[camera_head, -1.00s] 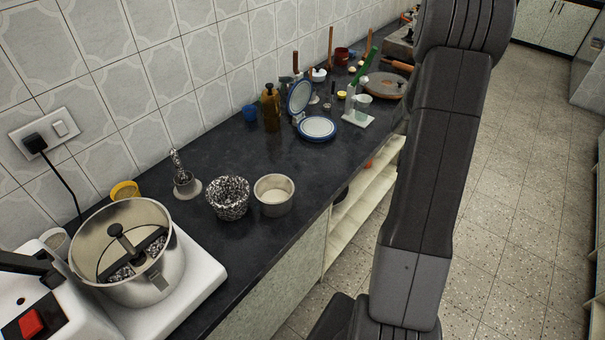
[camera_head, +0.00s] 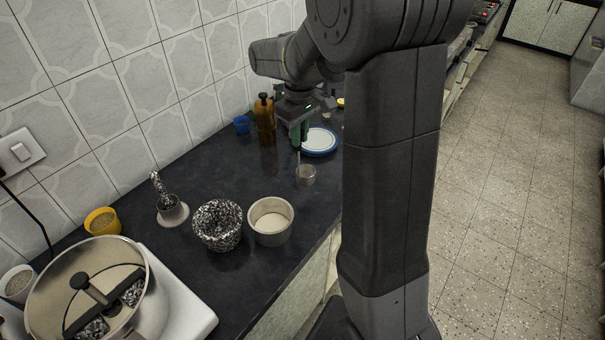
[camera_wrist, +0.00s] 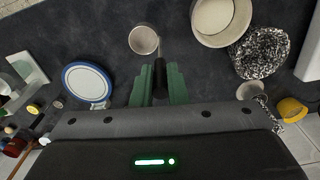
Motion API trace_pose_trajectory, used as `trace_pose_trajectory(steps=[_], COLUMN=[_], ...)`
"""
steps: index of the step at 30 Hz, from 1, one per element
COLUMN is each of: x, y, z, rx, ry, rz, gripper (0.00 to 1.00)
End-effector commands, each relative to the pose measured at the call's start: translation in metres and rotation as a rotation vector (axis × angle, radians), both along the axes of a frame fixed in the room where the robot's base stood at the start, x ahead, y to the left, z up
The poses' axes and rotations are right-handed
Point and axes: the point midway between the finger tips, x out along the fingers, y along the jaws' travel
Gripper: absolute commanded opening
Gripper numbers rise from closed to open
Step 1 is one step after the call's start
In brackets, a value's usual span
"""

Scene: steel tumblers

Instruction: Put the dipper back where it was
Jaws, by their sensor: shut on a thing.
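The dipper (camera_head: 305,176) has a small metal cup on a thin upright stem and hangs below my gripper (camera_head: 299,135). In the wrist view the dipper's round cup (camera_wrist: 143,40) shows just past the green fingers. My gripper (camera_wrist: 160,84) is shut on the dark handle of the dipper, which sits between the two fingers. The cup is over the dark counter, right of the white-filled pot (camera_head: 271,236). I cannot tell whether it touches the counter.
A speckled bowl (camera_head: 218,237) and a small cup with a speckled handle (camera_head: 172,212) stand left of the pot. A blue-rimmed round mirror or plate (camera_head: 319,142) and a brown bottle (camera_head: 265,122) stand behind. Bare counter (camera_head: 245,175) lies between.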

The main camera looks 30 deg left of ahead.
Motion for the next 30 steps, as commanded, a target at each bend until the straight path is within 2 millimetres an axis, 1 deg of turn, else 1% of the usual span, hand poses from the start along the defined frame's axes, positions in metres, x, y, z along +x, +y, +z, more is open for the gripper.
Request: trace_pose_trajectory(steps=[1,3,8,15,18,24,28,29,30], x=[0.0,0.0,0.001,0.001,0.001,0.001,0.001,0.001,0.001], y=[-0.001,-0.001,0.0,-0.001,0.0,0.0,0.0,0.0,0.0], z=[-0.01,-0.022,-0.038,-0.07,-0.075,-0.075,-0.079,-0.078,-0.078], rx=[-0.004,-0.004,-0.002,-0.003,0.0,0.0,0.0,0.0,0.0], ry=[0.003,0.002,0.001,0.002,0.0,0.0,0.0,0.0,0.0], rz=[-0.001,-0.001,-0.002,-0.003,-0.003,-0.003,-0.003,-0.003,-0.003], gripper=[0.0,0.0,0.0,0.0,0.0,0.0,0.0,0.17,0.25])
